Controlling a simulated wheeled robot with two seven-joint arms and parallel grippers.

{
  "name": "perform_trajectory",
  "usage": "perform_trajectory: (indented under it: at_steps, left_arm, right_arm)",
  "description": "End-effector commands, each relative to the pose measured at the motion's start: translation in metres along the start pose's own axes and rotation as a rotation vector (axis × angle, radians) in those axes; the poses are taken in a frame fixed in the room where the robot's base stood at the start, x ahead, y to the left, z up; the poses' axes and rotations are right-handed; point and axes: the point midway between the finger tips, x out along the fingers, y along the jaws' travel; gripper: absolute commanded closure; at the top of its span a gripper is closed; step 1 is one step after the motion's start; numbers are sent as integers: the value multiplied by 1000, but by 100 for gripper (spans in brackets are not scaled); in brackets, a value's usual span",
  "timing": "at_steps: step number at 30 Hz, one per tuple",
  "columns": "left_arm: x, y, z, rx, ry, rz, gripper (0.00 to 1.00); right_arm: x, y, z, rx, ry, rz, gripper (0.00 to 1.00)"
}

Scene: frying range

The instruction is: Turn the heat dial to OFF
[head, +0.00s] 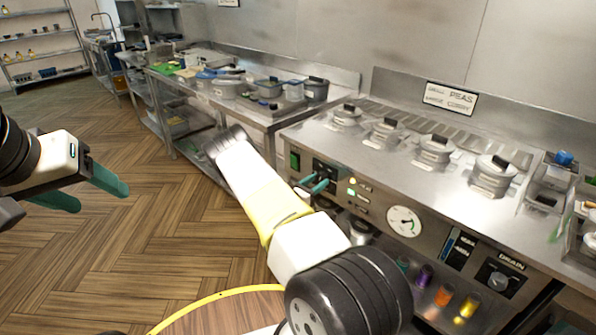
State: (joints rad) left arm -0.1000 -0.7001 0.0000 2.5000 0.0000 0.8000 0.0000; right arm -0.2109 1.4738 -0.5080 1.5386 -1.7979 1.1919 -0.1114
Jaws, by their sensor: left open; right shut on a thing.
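The heat dial sits on a dark plate (326,169) on the left part of the fryer's steel front panel. My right gripper (318,185) has its teal fingers at this plate and is shut on the dial. The fingers and the arm hide most of the dial, so I cannot read its marks or where it points. My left gripper (96,196) is open and empty over the wooden floor at the left, far from the fryer.
A green switch (295,160) is left of the dial plate. Lit indicator lights (351,187), a round gauge (405,221) and a DRAIN dial (499,281) are to its right. Several lidded pots (433,150) stand on top. Coloured cups (444,295) stand below. Floor is clear at left.

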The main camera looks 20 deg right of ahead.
Motion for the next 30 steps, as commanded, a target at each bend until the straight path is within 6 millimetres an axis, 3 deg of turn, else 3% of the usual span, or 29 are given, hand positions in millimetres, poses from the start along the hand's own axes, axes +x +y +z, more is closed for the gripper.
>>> perform_trajectory:
  at_steps: [30]
  left_arm:
    - [0,0,0,0,0,0,38]
  right_arm:
    - [-1,2,0,-916,24,1,98]
